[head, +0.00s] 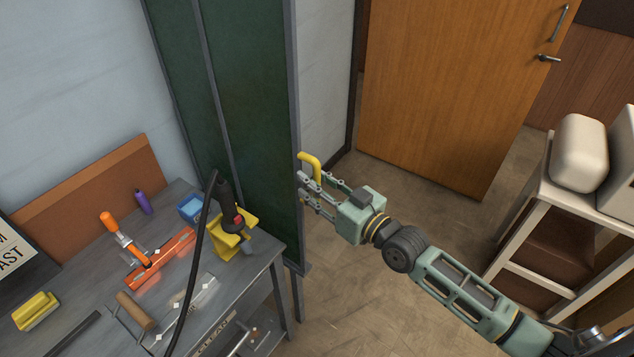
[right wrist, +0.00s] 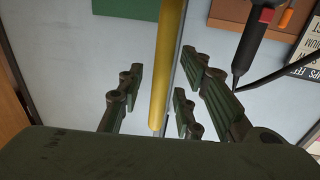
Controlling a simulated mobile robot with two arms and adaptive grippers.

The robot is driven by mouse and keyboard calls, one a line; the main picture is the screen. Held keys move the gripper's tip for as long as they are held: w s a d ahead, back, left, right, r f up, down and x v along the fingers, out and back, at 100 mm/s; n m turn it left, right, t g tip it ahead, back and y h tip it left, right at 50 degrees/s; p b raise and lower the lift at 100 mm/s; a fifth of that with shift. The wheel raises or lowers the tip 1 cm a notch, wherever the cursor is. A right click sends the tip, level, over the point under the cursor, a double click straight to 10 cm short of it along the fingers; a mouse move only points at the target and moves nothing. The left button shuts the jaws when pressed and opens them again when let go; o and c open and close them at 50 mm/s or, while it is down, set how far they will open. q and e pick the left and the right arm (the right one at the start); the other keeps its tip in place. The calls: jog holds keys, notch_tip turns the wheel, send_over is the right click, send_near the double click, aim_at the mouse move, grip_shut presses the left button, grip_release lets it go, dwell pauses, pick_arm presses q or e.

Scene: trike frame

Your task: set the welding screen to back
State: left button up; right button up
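The welding screen (head: 250,90) is a tall dark green panel in a grey frame, standing upright behind the table in the head view. A yellow handle (head: 311,163) sticks out from its right edge post. My right gripper (head: 309,190) is at this handle, coming from the right. In the right wrist view the yellow handle (right wrist: 167,65) runs between the spread fingers of the right gripper (right wrist: 162,103), with gaps visible on both sides. Whether any finger touches it I cannot tell. My left gripper is not in view.
A grey workbench (head: 262,262) stands at lower left, with a torch on a yellow holder (head: 233,237), an orange clamp (head: 125,240) and other tools. A wooden door (head: 440,90) is at the back. A shelf unit (head: 545,180) stands at right. The floor between is clear.

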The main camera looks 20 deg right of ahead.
jog(key=shift+c, duration=0.5)
grip_shut()
jog(key=b, duration=0.6)
send_near(236, 143)
jog(key=w, duration=0.2)
jog(key=w+f, duration=0.1)
jog(key=shift+w+f, duration=0.2)
jog(key=shift+w, duration=0.2)
jog(key=x, duration=0.2)
jog(key=b+x, duration=0.1)
jog(key=x, duration=0.1)
jog(key=a+b+x, duration=0.1)
jog(key=x, duration=0.2)
jog(key=shift+s+a+r, duration=0.1)
jog(key=shift+s+a, duration=0.05)
jog(key=shift+s, duration=0.05)
jog(key=shift+w+r, duration=0.1)
jog(key=shift+r, duration=0.1)
